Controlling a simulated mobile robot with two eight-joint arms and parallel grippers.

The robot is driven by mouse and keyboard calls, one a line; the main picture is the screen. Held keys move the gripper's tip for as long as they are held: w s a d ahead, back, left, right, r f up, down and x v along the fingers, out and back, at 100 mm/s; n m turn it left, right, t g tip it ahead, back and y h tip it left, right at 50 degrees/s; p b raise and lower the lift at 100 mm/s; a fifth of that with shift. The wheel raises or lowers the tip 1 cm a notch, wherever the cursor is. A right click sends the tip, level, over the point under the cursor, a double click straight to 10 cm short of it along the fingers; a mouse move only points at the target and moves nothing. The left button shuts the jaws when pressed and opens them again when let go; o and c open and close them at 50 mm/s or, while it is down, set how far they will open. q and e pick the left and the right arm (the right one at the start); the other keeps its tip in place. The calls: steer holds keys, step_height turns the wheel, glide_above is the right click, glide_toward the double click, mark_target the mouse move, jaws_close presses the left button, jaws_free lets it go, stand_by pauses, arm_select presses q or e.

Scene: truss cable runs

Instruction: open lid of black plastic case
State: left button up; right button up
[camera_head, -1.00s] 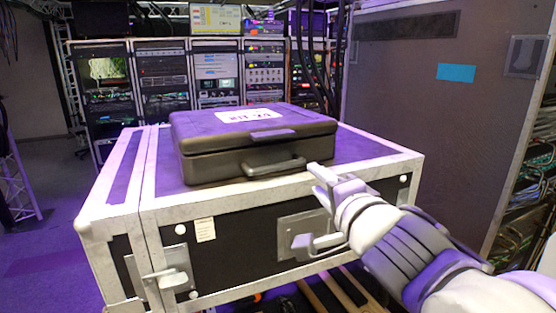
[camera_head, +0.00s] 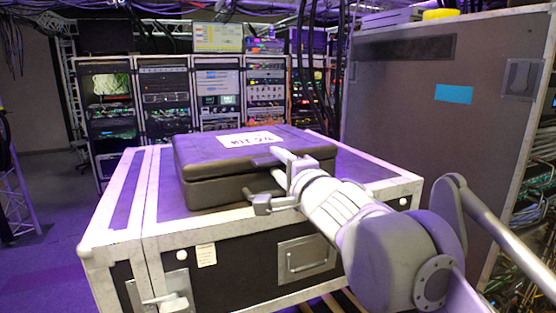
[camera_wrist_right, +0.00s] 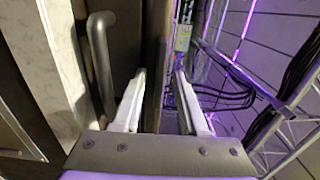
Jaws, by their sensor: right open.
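The black plastic case (camera_head: 225,190) lies on top of a large flight case, with its lid (camera_head: 205,150) shut. A white label marks the lid top, and a tab (camera_head: 262,161) juts from the lid's front edge. The carrying handle is below it, partly hidden by my gripper in the head view, and shows in the right wrist view (camera_wrist_right: 102,60). My right gripper (camera_head: 268,179) is open at the case front, one finger near the tab's height and the other lower, by the handle. In the wrist view a brown edge lies beyond the gap between the fingers (camera_wrist_right: 160,95). Contact is unclear. My left gripper is out of view.
The flight case (camera_head: 220,232) has metal edging, a front handle plate (camera_head: 306,258) and a latch (camera_head: 165,298). A large grey panel (camera_head: 410,110) stands at the right. Equipment racks (camera_head: 165,95) stand behind. Space above the lid is clear.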

steer(key=shift+w, duration=0.15)
steer(key=shift+c, duration=0.3)
jaws_close()
stand_by(1.1)
